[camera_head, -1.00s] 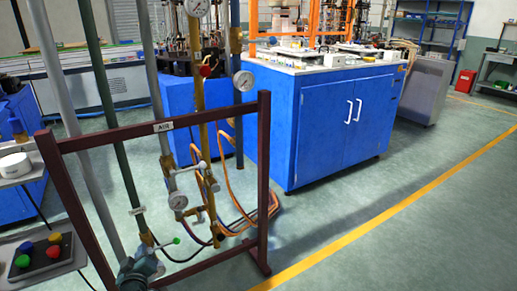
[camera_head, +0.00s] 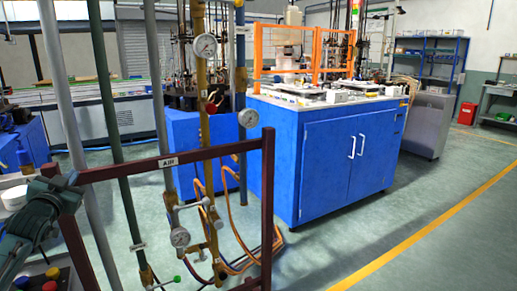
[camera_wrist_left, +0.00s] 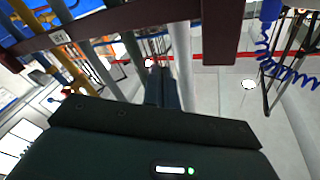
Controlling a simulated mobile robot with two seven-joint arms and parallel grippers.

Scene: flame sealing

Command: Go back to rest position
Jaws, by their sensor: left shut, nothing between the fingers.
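My left gripper (camera_head: 68,181) shows at the left edge of the head view, dark green, in front of the maroon pipe frame (camera_head: 170,164). In the left wrist view its fingers (camera_wrist_left: 162,72) are together, with nothing between them. They point toward grey and green pipes in the background. Whether the fingers touch the frame cannot be told. My right gripper is not in view.
Upright pipes with pressure gauges (camera_head: 205,46) and a green-handled valve (camera_head: 177,279) stand at the frame. A control box with coloured buttons (camera_head: 52,272) is at the lower left. A blue cabinet (camera_head: 345,155) stands behind. The floor at right is clear.

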